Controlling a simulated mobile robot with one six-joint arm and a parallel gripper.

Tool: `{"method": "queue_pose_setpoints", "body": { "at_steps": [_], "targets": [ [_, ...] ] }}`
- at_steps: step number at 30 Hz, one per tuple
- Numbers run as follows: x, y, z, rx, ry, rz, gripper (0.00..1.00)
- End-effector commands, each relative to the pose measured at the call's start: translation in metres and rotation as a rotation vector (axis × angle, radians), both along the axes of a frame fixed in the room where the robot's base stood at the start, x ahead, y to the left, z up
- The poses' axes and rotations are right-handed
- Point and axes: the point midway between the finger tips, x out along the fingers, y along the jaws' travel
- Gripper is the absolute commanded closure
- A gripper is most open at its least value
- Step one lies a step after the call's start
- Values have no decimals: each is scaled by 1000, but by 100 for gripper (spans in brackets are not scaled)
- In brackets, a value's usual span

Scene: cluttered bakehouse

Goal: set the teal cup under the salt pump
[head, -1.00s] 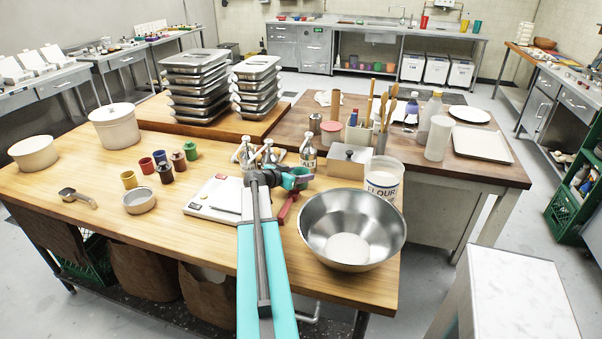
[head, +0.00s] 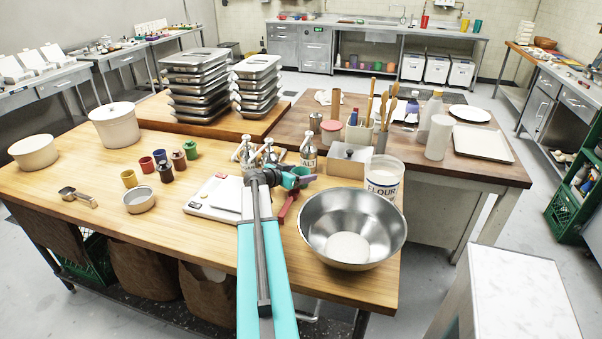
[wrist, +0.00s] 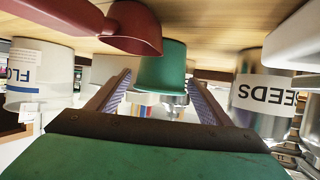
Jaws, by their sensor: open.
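In the wrist view the teal cup (wrist: 163,66) is straight ahead of my gripper (wrist: 160,84). The two fingers are open on either side of its lower part in the picture, with no clear contact. I cannot tell how deep it is between them. In the head view my gripper (head: 308,180) is over the wooden table, pointing right; I cannot surely tell the cup from my teal arm parts there. The salt pump (head: 308,154) is a bottle with a partly visible label, behind my gripper, beside other pump bottles (head: 243,152).
A red scoop (wrist: 137,28) is close to the cup. A flour tub (wrist: 38,75) and a seeds tin (wrist: 262,98) flank my gripper. A steel bowl (head: 385,225) stands at the table's right front, a white scale (head: 205,203) left of my arm. The left front tabletop is fairly clear.

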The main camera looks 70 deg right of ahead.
Motion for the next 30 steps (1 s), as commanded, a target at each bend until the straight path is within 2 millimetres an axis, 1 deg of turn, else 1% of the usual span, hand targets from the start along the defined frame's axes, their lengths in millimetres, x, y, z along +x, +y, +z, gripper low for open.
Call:
{"method": "queue_pose_setpoints", "body": {
  "at_steps": [2, 5, 11, 24, 30],
  "targets": [
    [0, 0, 3, 0, 0, 0, 27],
    [3, 10, 4, -1, 0, 1, 27],
    [9, 31, 12, -1, -2, 0, 27],
    [29, 85, 37, -2, -1, 1, 27],
    [34, 101, 44, 0, 0, 0, 27]
  ]
}}
